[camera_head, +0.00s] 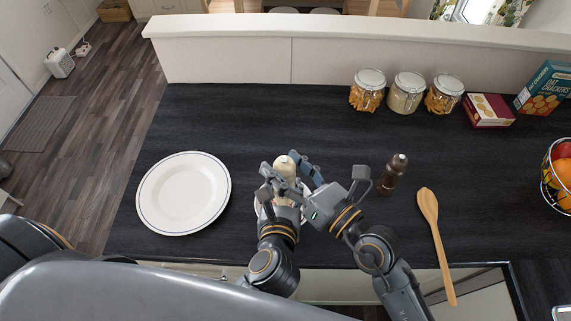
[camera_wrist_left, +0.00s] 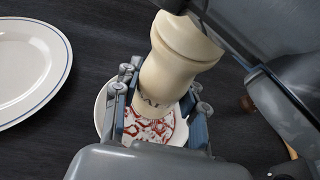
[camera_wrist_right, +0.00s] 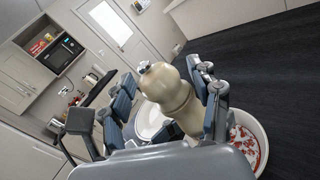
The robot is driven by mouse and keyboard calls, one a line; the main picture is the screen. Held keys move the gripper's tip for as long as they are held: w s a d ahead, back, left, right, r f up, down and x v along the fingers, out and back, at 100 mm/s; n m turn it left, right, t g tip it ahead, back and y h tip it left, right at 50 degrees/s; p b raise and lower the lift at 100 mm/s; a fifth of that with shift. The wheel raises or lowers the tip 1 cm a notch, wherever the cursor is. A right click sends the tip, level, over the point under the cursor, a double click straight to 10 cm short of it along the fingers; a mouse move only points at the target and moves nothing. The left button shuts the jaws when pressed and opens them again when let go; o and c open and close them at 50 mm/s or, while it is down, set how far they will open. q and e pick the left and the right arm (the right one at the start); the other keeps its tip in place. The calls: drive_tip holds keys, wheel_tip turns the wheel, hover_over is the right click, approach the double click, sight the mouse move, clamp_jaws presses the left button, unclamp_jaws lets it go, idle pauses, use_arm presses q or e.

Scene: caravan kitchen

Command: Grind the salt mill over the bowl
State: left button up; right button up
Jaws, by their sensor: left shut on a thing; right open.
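The cream salt mill (camera_head: 286,167) is above the bowl in the head view. My left gripper (camera_head: 278,190) is shut on its lower body, and the mill (camera_wrist_left: 172,70) stands tilted between the fingers in the left wrist view. My right gripper (camera_head: 316,178) is open, with its fingers on both sides of the mill's upper part (camera_wrist_right: 174,98) in the right wrist view; I cannot tell whether they touch it. The white bowl (camera_wrist_left: 101,112) with a red pattern or red contents is below the mill, mostly hidden by my grippers in the head view.
A white plate (camera_head: 184,194) lies to the left. A dark pepper mill (camera_head: 393,174) and a wooden spoon (camera_head: 435,235) are to the right. Glass jars (camera_head: 406,93), cracker boxes (camera_head: 488,110) and a fruit basket (camera_head: 560,175) stand further off. The counter behind the grippers is clear.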

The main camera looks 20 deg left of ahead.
drive_tip(key=v, duration=1.2)
wheel_tip(320, 180, up, 7)
idle(0.7)
idle(0.9)
